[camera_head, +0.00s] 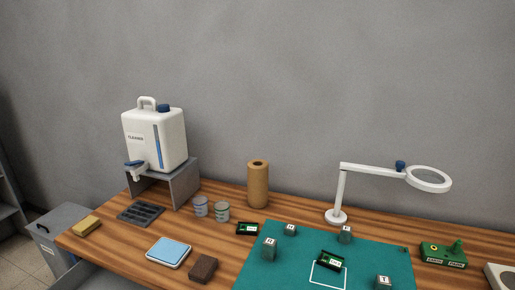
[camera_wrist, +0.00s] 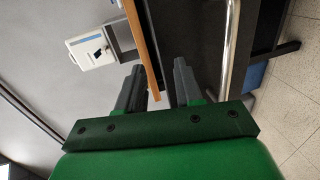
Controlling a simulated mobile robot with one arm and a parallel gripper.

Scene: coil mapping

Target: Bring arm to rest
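My gripper (camera_wrist: 159,68) shows in the wrist view, with its two dark fingers apart and nothing between them. It is clear of the workbench (camera_wrist: 146,50), whose wooden edge runs beyond the fingertips. The arm and gripper do not show in the head view.
A white cleaner canister (camera_head: 172,143) stands on a grey stand (camera_head: 184,185). A brown roll (camera_head: 258,185), two jars, a blue-topped pad (camera_head: 169,251) and a brown block (camera_head: 203,269) stand nearby. A magnifier lamp (camera_head: 340,195) rises at the back right. A grey bin (camera_head: 57,229) is left.

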